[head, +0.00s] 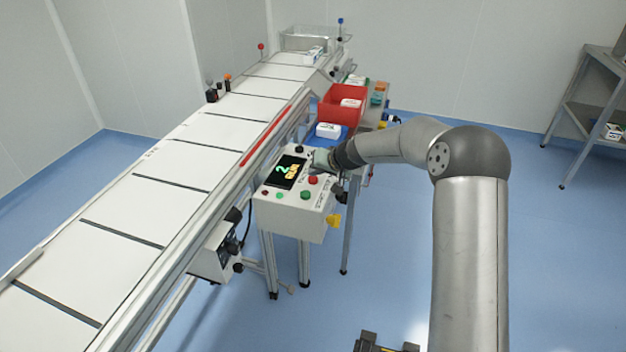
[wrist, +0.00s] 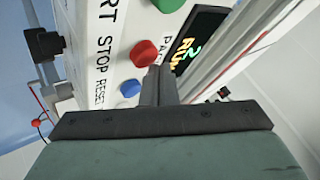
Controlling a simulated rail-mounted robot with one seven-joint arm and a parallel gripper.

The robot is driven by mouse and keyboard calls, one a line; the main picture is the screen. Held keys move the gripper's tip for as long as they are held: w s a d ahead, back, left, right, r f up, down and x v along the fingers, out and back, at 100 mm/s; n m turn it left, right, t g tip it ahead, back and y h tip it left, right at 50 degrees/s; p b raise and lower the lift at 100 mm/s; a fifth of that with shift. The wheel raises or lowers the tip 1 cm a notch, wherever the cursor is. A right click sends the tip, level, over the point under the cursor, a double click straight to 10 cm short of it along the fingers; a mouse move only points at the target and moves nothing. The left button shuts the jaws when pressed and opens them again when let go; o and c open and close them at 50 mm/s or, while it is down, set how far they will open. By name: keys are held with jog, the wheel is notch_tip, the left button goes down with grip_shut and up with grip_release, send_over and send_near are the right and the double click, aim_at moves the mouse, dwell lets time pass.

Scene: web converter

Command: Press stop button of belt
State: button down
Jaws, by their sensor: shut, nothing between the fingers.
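The control panel (head: 262,205) stands beside the belt, with a lit screen (head: 287,171) reading "2" and what looks like "RUN". In the wrist view, the red button (wrist: 143,54) sits by the label STOP. A green button (wrist: 168,4) is at the label ending in "RT", and a blue button (wrist: 130,88) is by RESET. My gripper (wrist: 157,70) is shut and empty, its fingertips right at the red button's edge and overlapping it in the picture. I cannot tell whether they touch it. In the head view, my gripper (head: 314,160) is over the panel's far right side.
The white-slatted conveyor belt (head: 195,175) runs along the panel's left. A red bin (head: 340,112) and a blue bin (head: 325,145) holding white boxes stand behind the panel. A black knob (wrist: 43,44) sticks out at the panel's side.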

aim_at(316, 180)
jog(key=shift+f+b, duration=0.6)
jog(key=shift+b, duration=0.2)
dwell(0.7)
dwell(0.3)
jog(key=shift+r+p, duration=0.4)
jog(key=shift+r, duration=0.65)
jog(key=shift+r+p, duration=1.15)
jog(key=shift+r, duration=1.35)
